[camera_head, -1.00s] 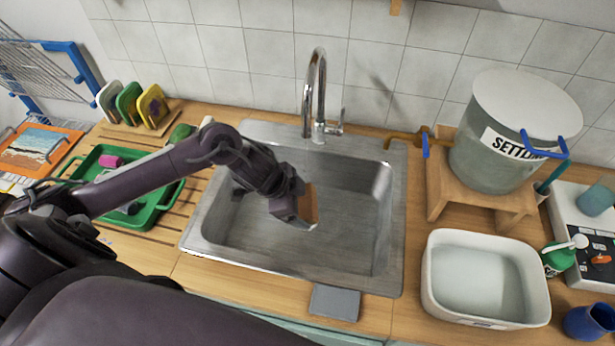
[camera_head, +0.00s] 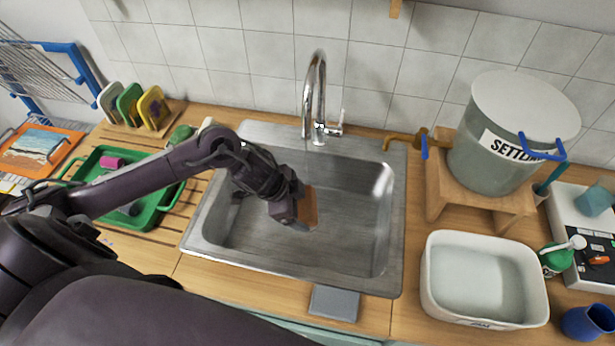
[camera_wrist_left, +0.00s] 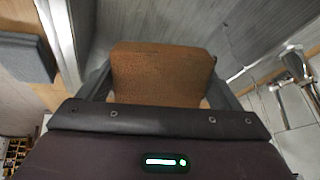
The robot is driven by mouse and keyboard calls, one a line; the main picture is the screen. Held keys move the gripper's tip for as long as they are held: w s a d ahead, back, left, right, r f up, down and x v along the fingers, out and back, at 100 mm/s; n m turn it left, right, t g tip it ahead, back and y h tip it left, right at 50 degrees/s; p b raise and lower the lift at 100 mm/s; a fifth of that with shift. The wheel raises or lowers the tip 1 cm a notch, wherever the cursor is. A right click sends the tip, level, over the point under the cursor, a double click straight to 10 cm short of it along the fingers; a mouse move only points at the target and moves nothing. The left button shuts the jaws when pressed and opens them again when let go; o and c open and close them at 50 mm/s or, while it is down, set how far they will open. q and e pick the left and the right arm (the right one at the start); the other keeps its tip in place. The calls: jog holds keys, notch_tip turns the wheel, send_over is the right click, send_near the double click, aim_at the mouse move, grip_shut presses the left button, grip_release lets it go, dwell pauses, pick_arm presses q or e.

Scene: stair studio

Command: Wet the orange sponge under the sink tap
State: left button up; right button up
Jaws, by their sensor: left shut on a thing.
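The orange sponge (camera_head: 308,208) is held in my left gripper (camera_head: 304,212), over the steel sink basin (camera_head: 350,215). In the left wrist view the sponge (camera_wrist_left: 162,75) sits between the two fingers, which are shut on its sides. The chrome tap (camera_head: 316,95) stands at the back edge of the sink, its spout behind and above the gripper. No water stream shows at the spout. The tap also shows at the right of the left wrist view (camera_wrist_left: 296,68). My right gripper is not in view.
A white tub (camera_head: 433,290) stands right of the sink, with a lidded bucket (camera_head: 490,165) on a wooden stand behind it. A green tray (camera_head: 168,196) is at the left. A grey pad (camera_head: 334,302) lies at the sink's front edge.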

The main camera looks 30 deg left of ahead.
aim_at(304, 216)
pick_arm(q)
jog(key=s+r+p, duration=0.1)
jog(key=s+d+r+p, duration=0.1)
jog(key=s+r+p, duration=0.1)
jog(key=shift+s+d+r+p, duration=0.1)
jog(key=shift+s+r+p, duration=0.1)
jog(key=shift+p, duration=0.1)
jog(key=shift+s+d+r+p, duration=0.15)
jog(key=shift+s+p, duration=0.15)
jog(key=shift+s, duration=0.1)
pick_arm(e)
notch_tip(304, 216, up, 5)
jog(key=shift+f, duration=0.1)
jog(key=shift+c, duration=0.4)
